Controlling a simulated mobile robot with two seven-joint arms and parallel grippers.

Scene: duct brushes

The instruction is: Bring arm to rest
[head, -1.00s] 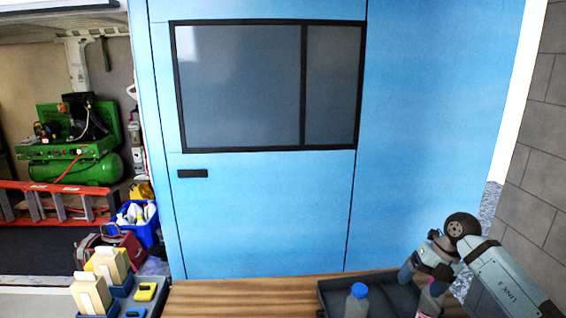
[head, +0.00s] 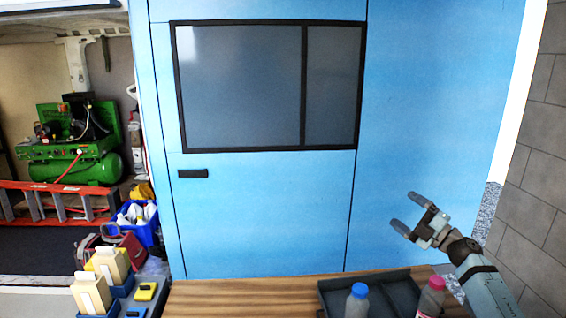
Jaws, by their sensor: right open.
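My right gripper (head: 406,213) is open and empty. It is raised above the back right of the wooden table (head: 240,292), in front of the blue van side. Its fingers point left, and its arm comes in from the lower right. My left gripper is not in view.
A dark tray (head: 385,284) lies on the table's right side. A blue-capped bottle (head: 357,304) and a pink-capped bottle (head: 431,298) stand at it. Cream cartons (head: 92,293) and yellow items (head: 145,291) stand at the lower left. The table's middle is clear.

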